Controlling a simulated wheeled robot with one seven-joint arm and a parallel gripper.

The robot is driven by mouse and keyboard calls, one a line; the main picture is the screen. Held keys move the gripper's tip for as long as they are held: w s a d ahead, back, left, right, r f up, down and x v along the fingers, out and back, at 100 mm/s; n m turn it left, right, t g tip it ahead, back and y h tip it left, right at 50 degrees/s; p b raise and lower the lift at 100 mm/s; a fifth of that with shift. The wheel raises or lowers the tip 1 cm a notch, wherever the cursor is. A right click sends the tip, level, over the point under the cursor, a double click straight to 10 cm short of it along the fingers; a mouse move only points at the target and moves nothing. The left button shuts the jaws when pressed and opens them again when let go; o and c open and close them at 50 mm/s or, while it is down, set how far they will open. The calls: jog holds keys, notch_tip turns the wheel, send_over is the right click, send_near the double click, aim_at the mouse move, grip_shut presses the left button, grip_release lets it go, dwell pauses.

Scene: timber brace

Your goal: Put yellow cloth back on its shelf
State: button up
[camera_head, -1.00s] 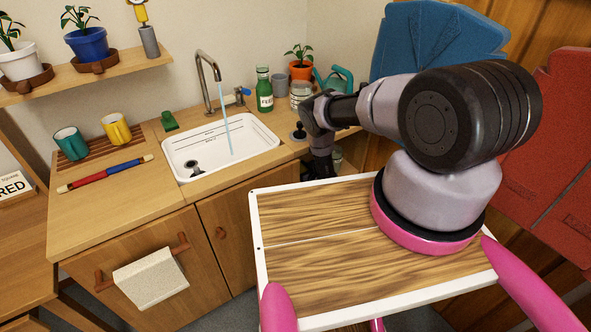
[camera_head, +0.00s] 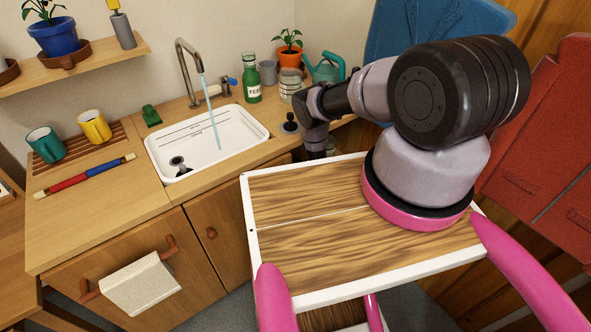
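I see no clearly yellow cloth in this view. A pale cream cloth (camera_head: 141,283) hangs over the wooden rail on the cabinet front at lower left; its colour is off-white rather than yellow. My arm reaches over my wood-topped tray towards the counter's right end. The dark wrist end of my gripper (camera_head: 315,141) points down beside the counter, behind the tray's far edge. Its fingers are hidden, so I cannot tell whether they are open or hold anything.
Water runs from the tap (camera_head: 190,68) into the white sink (camera_head: 207,140). A green bottle (camera_head: 251,80), a glass jar (camera_head: 291,86) and a teal watering can (camera_head: 326,69) stand behind. Teal (camera_head: 46,144) and yellow (camera_head: 94,127) mugs sit on the left rack.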

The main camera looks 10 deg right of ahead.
jog(key=v, duration=1.1)
jog(key=shift+s+d, duration=0.1)
jog(key=shift+s, duration=0.15)
